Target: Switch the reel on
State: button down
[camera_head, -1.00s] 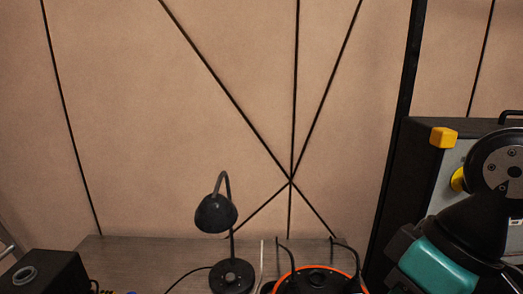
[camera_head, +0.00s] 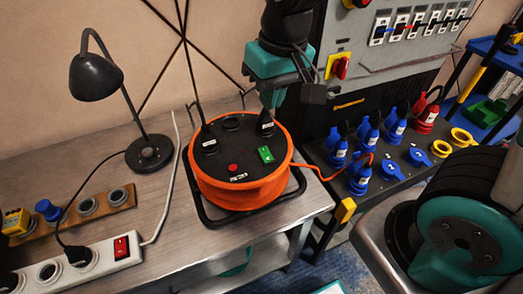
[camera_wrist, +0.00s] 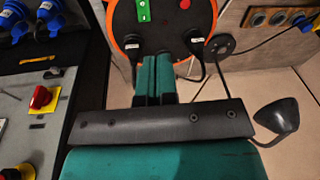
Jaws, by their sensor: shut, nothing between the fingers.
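The orange cable reel (camera_head: 240,190) stands on the wooden bench, with a black top carrying sockets and black plugs. Its green switch (camera_head: 266,154) is at the right front of the top, with a small red button (camera_head: 233,168) to its left. In the wrist view the reel's orange rim (camera_wrist: 119,38) and green switch (camera_wrist: 143,10) are at the top. My gripper (camera_head: 272,98) is shut and empty, fingers pointing down over the reel's back right edge, close to a black plug (camera_head: 265,122). It also shows in the wrist view (camera_wrist: 154,62). I cannot tell whether it touches the plug, or the switch's position.
A black desk lamp (camera_head: 97,78) stands left of the reel. A power strip (camera_head: 95,262) with a red switch lies at the front left. A panel with blue and red plugs (camera_head: 362,170) is right of the bench, below a grey breaker box (camera_head: 400,50).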

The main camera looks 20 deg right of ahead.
aim_at(263, 148)
jog(key=shift+m+h, duration=0.6)
jog(key=shift+m, duration=0.2)
jog(key=w+f, duration=0.1)
jog(key=w+d+f, duration=0.1)
jog(key=w+f+b, duration=0.1)
jog(key=w+f, duration=0.1)
jog(key=shift+d, duration=0.25)
jog(key=shift+s, duration=0.1)
jog(key=f, duration=0.4)
jog(key=w+f, duration=0.1)
jog(key=f, duration=0.4)
jog(key=w+f, duration=0.1)
jog(key=f, duration=0.4)
jog(key=shift+p, duration=0.35)
